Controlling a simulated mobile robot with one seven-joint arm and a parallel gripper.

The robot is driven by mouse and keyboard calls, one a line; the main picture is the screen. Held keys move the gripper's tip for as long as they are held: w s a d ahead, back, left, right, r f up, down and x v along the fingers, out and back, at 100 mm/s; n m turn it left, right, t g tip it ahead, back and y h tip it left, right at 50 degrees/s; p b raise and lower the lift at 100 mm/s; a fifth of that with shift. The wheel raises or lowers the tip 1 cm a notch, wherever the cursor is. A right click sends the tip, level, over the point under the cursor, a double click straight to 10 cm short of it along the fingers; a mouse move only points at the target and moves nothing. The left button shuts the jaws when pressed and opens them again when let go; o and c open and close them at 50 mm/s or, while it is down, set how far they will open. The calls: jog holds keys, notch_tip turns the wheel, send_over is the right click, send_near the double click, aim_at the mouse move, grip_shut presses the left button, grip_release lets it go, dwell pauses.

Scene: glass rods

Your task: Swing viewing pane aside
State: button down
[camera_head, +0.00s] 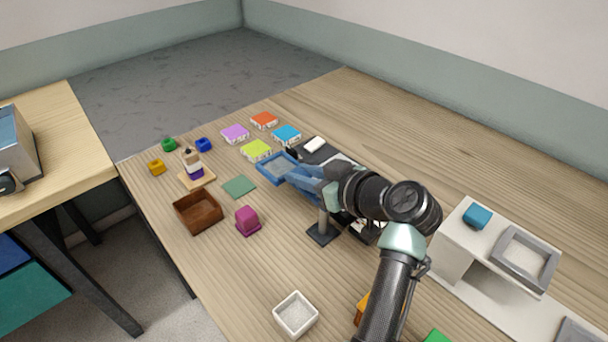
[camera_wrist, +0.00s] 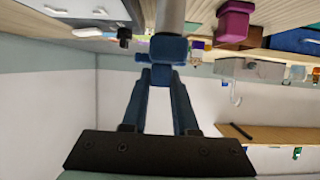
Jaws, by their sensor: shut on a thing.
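The viewing pane (camera_head: 277,168) is a clear panel in a blue frame, held above the table in the head view. My gripper (camera_head: 308,176) has blue fingers and is at the right side of the frame. In the wrist view my gripper (camera_wrist: 161,72) is shut on a blue piece of the pane (camera_wrist: 168,48) beside a grey post (camera_wrist: 171,14). The post's dark square base (camera_head: 323,233) stands on the table below my wrist. My arm hides part of the stand and what lies behind it.
A dark tray with a white block (camera_head: 314,145) lies just behind the pane. Coloured tiles (camera_head: 257,150) lie beyond it. A brown box (camera_head: 198,211), a magenta block (camera_head: 248,221) and a white dish (camera_head: 296,315) stand nearer. A white stand (camera_head: 453,246) is at right.

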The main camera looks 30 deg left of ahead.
jog(key=c, duration=0.7)
grip_release()
jog(key=v, duration=1.3)
